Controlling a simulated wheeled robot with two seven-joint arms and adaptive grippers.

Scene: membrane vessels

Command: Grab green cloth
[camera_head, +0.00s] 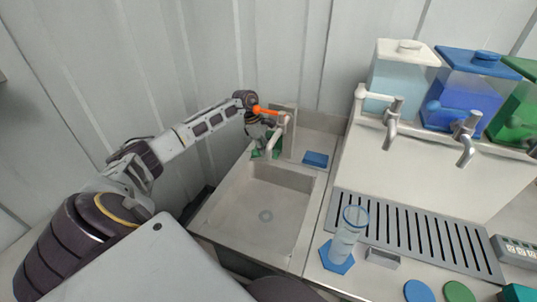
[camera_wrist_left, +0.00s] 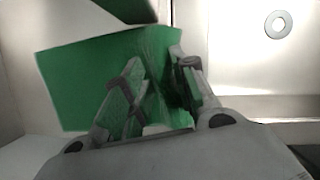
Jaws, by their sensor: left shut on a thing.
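In the left wrist view the green cloth (camera_wrist_left: 75,80) is a broad, folded-looking green piece between and beside the fingers. My left gripper (camera_head: 262,138) reaches in from the left and is shut on the cloth. Its fingers also show in the left wrist view (camera_wrist_left: 160,82), with cloth between them. My right gripper is not in view.
The faucet (camera_head: 281,128) stands close by my left gripper, with an orange part beside it. The sink basin (camera_head: 258,195) is empty, with a round drain. A blue sponge-like block (camera_head: 316,159) lies on the back right ledge.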

